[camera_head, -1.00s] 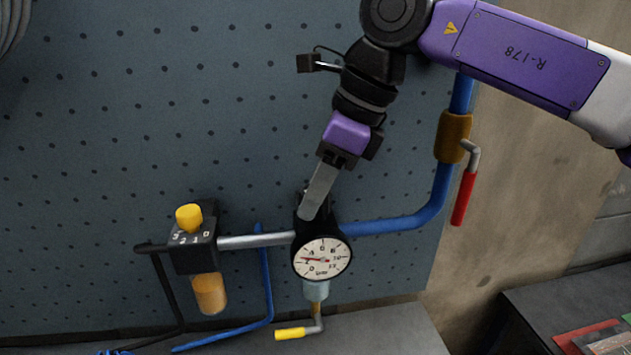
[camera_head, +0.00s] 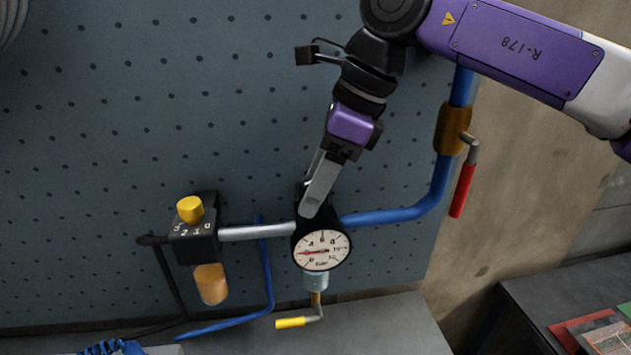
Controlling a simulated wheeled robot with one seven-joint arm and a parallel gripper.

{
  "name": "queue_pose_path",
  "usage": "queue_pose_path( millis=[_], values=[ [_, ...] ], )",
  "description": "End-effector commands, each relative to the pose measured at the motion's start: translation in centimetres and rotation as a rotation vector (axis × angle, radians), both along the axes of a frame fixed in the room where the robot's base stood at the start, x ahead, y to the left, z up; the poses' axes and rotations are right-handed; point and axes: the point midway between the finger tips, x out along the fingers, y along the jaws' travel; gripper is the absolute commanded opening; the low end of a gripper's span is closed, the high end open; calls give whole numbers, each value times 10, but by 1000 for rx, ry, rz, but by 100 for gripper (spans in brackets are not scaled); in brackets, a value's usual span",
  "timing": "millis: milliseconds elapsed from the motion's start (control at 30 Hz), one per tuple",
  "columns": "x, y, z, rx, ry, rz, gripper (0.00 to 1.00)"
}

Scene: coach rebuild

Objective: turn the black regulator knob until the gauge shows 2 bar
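The round white gauge (camera_head: 322,262) has a black rim and a red needle pointing left, close to level. The needle lies in the low part of the scale, but the small figures are too blurred for a sure reading. My gripper (camera_head: 309,208) reaches down from above, with its grey fingers at the black regulator just above the gauge. The black regulator knob (camera_head: 300,193) is mostly hidden behind the fingers, with a little dark edge showing at their left. One finger largely covers the other, so I cannot tell whether they are closed on the knob.
A black block with a yellow knob (camera_head: 190,209) and an amber bowl (camera_head: 210,284) stands left on the silver pipe (camera_head: 257,232). A blue pipe (camera_head: 390,215) with a red-handled valve (camera_head: 462,190) is right. A yellow-handled valve (camera_head: 291,322) hangs below the gauge.

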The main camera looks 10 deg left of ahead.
Motion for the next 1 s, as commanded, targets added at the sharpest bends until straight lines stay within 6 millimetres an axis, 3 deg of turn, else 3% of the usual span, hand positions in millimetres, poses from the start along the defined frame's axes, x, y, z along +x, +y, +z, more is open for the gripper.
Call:
queue_pose_path(
  millis=[267,700,1000],
  values=[
    [0,-2,4,0,0,-1,63],
    [1,-26,62,-1,-1,-1,63],
    [1,-30,72,1,0,1,63]
  ],
)
